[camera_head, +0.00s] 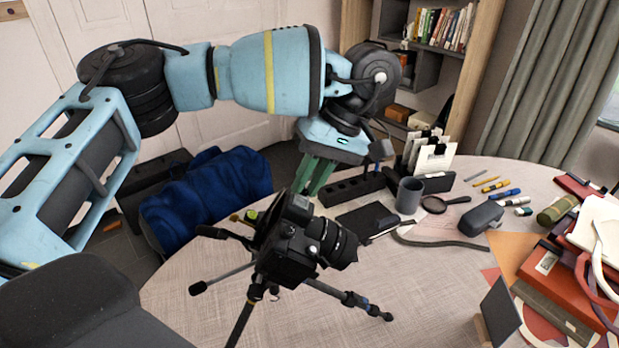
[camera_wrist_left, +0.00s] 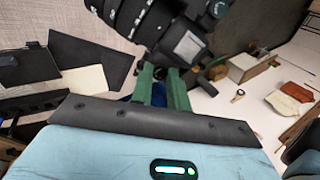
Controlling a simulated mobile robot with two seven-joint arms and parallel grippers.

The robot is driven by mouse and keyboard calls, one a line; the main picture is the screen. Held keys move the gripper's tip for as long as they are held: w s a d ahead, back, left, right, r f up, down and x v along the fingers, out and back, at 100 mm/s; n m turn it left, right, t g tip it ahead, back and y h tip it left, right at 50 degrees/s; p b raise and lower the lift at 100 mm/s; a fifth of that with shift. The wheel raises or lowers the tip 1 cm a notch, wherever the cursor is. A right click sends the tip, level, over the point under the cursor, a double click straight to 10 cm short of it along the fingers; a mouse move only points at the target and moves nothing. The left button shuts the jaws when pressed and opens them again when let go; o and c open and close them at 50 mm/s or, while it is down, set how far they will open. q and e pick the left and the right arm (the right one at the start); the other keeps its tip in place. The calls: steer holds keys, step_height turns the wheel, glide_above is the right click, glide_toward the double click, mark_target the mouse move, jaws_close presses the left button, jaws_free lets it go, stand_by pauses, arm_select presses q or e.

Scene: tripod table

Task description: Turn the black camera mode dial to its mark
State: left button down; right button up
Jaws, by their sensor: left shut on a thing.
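The black camera (camera_head: 292,245) sits on a tripod (camera_head: 350,298) on the round table, its lens (camera_head: 333,243) pointing right. It also shows at the top of the left wrist view (camera_wrist_left: 188,45). My left gripper (camera_head: 303,192) comes down from above, its green fingers at the top of the camera. In the left wrist view the fingertips (camera_wrist_left: 162,72) close around a small dark part at the camera's edge, which I take to be the mode dial. The dial is mostly hidden, and I cannot make out its mark. My right gripper is not in view.
A grey mug (camera_head: 409,195), a black notebook (camera_head: 368,220), pens and a magnifier (camera_head: 436,204) lie behind and right of the camera. Red boxes and folders (camera_head: 555,285) fill the right side. A blue bag (camera_head: 205,200) is beyond the table.

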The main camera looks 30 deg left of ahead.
arm_select(q)
steer(key=shift+n, duration=0.6)
steer(key=c, duration=1.6)
jaws_free()
